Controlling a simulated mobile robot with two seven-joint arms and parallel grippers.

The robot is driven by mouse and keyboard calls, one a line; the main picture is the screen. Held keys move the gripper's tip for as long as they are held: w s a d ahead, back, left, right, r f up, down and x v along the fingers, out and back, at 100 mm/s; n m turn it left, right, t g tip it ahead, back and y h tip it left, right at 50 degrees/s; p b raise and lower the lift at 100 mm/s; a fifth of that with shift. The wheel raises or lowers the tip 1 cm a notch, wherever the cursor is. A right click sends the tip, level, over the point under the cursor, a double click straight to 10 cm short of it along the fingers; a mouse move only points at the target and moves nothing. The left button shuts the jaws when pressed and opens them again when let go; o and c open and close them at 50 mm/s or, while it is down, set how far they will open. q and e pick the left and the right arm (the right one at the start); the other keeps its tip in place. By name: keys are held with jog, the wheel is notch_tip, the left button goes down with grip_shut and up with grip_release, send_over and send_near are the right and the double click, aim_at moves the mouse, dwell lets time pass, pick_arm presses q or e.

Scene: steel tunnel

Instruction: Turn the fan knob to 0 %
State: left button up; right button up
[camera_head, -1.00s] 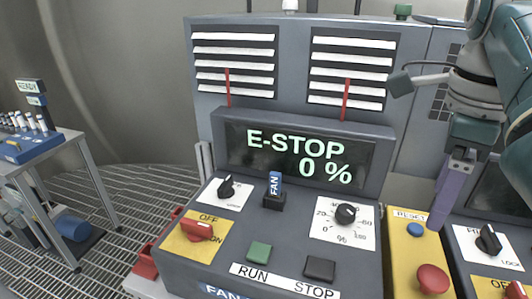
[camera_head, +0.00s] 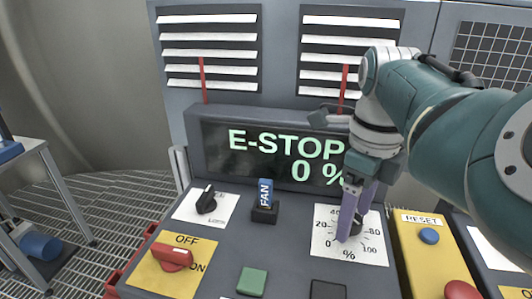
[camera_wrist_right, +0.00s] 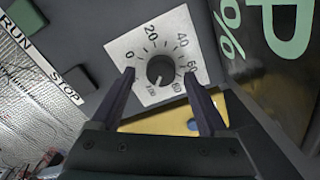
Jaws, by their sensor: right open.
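The fan knob (camera_head: 358,222) is a round black dial on a white percent plate (camera_head: 325,247), partly hidden by my right gripper in the head view. In the right wrist view the whole knob (camera_wrist_right: 160,69) shows; a pale mark on it seems to lie on the side near 100, but it is small. My right gripper (camera_head: 354,225) is open, its purple fingers either side of the knob. In the wrist view the fingers stand apart from the knob. The display (camera_head: 260,153) reads E-STOP and 0 %, partly covered by my arm. My left gripper is not in view.
A red OFF/ON switch (camera_head: 172,257), a small black selector (camera_head: 206,200) and a blue FAN key (camera_head: 265,199) sit left of the dial. A green button (camera_head: 252,281) is in front. A yellow panel (camera_head: 415,262) with a blue reset button (camera_head: 429,235) is at right.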

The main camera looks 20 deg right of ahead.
jog(key=shift+f, duration=0.1)
grip_shut()
dwell(0.7)
